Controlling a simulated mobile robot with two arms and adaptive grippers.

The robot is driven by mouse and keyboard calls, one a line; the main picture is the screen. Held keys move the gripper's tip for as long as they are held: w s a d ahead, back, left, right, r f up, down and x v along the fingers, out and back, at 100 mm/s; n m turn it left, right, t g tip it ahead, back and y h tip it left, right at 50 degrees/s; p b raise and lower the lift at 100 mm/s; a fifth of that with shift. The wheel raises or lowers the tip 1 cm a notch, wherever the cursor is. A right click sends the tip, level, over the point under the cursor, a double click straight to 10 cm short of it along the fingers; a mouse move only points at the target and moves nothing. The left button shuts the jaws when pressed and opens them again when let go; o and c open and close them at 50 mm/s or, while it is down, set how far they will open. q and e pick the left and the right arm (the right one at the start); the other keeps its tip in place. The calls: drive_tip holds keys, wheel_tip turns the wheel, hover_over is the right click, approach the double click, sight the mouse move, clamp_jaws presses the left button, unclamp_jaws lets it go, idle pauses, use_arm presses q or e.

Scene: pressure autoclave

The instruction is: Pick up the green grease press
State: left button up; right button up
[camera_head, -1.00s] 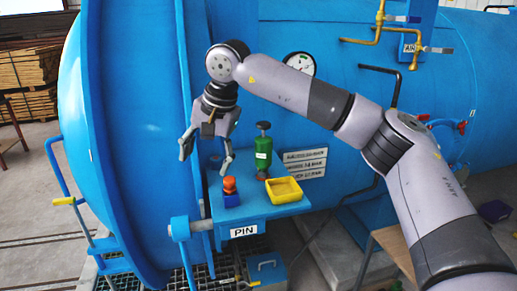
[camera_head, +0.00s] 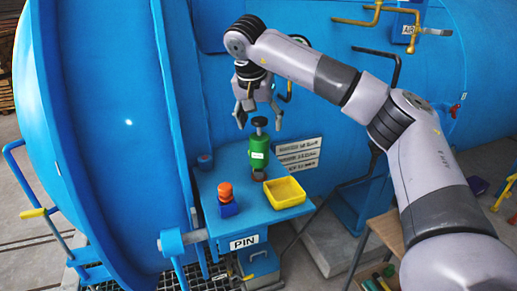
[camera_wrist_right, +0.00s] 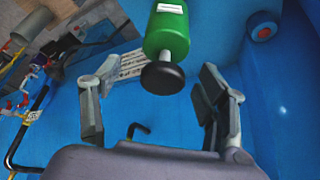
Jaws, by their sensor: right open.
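The green grease press (camera_head: 259,154) stands upright on the small blue shelf (camera_head: 240,223), with a black knob on top and a white label on its side. In the right wrist view the press (camera_wrist_right: 168,32) shows with its black knob (camera_wrist_right: 162,78) toward the camera, between the finger lines. My right gripper (camera_head: 260,122) is open and points down just above the press, with its fingers to either side of the knob. The fingers also show spread in the right wrist view (camera_wrist_right: 160,112). Nothing is held. My left gripper is not in view.
A yellow tray (camera_head: 285,204) is on the shelf's right part. An orange-topped blue item (camera_head: 226,199) stands at its front left. The big blue autoclave (camera_head: 100,120) rises behind and left. White label plates (camera_head: 299,154) are on the wall right of the press.

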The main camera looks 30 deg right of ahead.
sight(260, 134)
drive_tip(key=shift+w+d+f, duration=0.1)
drive_tip(key=shift+d+f, duration=0.2)
drive_tip(key=shift+f, duration=0.35)
drive_tip(key=shift+f+p, duration=0.15)
drive_tip(key=shift+p, duration=0.2)
drive_tip(key=p+x, duration=0.1)
drive_tip(key=x, duration=0.2)
drive_tip(key=a+p+x, duration=0.1)
drive_tip(key=shift+d+f+p, duration=0.15)
drive_tip(key=shift+f+p, duration=0.15)
drive_tip(key=shift+f, duration=0.05)
drive_tip(key=shift+d+f, duration=0.1)
drive_tip(key=shift+f, duration=0.2)
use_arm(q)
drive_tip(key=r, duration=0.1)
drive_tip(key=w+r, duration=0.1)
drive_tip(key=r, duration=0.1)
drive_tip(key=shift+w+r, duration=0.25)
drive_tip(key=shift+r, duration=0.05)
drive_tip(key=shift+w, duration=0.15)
use_arm(e)
drive_tip(key=shift+c, duration=0.4)
drive_tip(key=c, duration=0.4)
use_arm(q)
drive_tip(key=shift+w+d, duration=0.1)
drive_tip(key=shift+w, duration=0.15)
use_arm(e)
drive_tip(key=shift+r, duration=0.1)
clamp_jaws()
